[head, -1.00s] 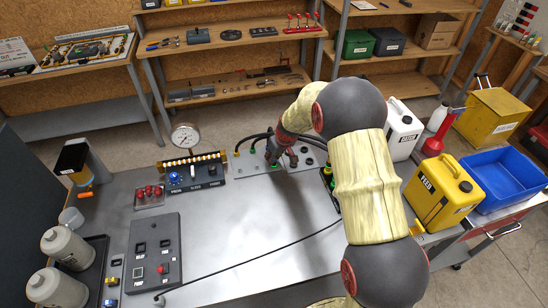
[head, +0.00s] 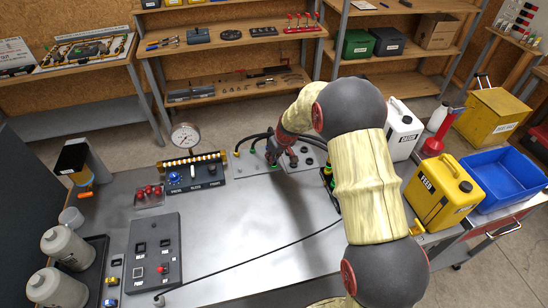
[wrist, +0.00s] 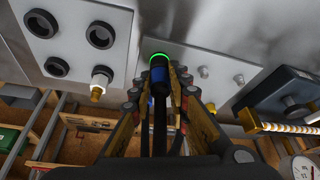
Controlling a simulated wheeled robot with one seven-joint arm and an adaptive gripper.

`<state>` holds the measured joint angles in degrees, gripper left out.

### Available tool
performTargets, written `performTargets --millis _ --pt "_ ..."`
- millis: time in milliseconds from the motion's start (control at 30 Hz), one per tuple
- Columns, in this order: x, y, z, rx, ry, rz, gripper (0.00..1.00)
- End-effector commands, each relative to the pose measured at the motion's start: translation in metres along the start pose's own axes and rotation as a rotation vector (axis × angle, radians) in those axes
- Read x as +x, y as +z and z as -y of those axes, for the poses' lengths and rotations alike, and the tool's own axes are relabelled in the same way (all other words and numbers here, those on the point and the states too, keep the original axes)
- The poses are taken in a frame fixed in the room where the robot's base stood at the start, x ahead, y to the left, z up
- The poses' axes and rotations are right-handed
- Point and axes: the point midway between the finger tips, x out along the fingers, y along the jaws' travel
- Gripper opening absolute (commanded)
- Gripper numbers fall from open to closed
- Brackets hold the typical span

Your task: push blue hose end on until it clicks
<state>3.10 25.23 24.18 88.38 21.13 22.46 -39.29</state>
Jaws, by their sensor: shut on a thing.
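My gripper (head: 277,157) is at the back of the workbench, over the grey fitting plate. In the wrist view my gripper (wrist: 168,85) is shut on the blue hose end (wrist: 160,82), a dark cylinder with a blue part between the fingers. Its black hose (wrist: 160,125) runs back toward my wrist. The tip of the hose end meets a glowing green ring (wrist: 161,57) on the plate (wrist: 185,58). The hose end looks in line with the ring. How deep it sits is hidden.
The plate with black round ports (wrist: 100,34) and a brass-tipped fitting (wrist: 100,80) is beside my gripper. A control box (head: 205,172) and pressure gauge (head: 186,138) stand to the left. A black hose crosses the bench. The middle bench surface (head: 240,215) is mostly clear.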

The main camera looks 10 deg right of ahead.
Motion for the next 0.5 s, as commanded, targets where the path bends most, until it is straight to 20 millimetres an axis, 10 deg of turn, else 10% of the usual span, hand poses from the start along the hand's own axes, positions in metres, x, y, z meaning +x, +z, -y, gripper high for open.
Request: performTargets --millis 500 --pt "-0.0041 -0.0020 -0.0002 0.000 0.000 -0.001 0.00"
